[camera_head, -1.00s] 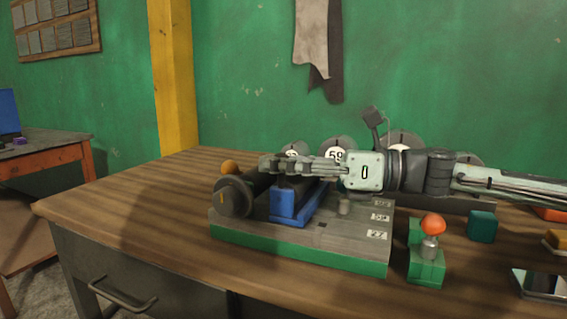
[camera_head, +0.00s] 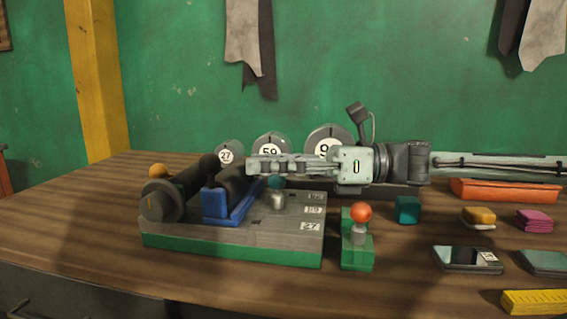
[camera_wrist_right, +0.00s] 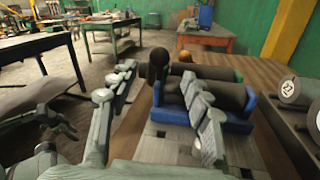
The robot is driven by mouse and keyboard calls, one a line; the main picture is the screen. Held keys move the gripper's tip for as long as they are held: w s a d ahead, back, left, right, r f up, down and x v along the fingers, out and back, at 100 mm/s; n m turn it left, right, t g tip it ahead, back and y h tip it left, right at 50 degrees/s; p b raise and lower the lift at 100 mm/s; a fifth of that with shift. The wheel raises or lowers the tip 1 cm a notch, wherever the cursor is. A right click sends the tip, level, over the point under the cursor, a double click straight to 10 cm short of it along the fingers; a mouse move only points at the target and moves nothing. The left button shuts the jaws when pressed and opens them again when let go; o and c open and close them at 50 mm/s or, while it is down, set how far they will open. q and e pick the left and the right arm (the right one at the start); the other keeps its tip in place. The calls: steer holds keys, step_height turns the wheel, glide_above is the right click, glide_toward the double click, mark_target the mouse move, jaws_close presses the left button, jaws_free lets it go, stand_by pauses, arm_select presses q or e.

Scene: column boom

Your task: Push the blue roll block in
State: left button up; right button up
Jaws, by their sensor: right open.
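The blue roll block (camera_head: 222,207) carries a dark roll and sits on the grey, green-edged base (camera_head: 230,254), just right of a fixed dark roller (camera_head: 160,200). A black ball knob (camera_head: 209,160) rises at the block. My right gripper (camera_head: 253,166) is open and empty, its fingers pointing left, at the right of the block and above the base. In the right wrist view, the spread fingers (camera_wrist_right: 160,82) partly cover the blue block (camera_wrist_right: 238,123) and the black ball (camera_wrist_right: 159,57) shows beyond. I cannot tell whether a finger touches the block. My left gripper is out of view.
Numbered round discs (camera_head: 271,147) stand behind the base. A metal peg (camera_head: 277,202) stands on the base. Right of it is a green block with an orange knob (camera_head: 360,212), then a teal cube (camera_head: 407,210) and small trays. The front table edge is clear.

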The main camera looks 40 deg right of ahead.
steer(key=v, duration=0.3)
stand_by(0.6)
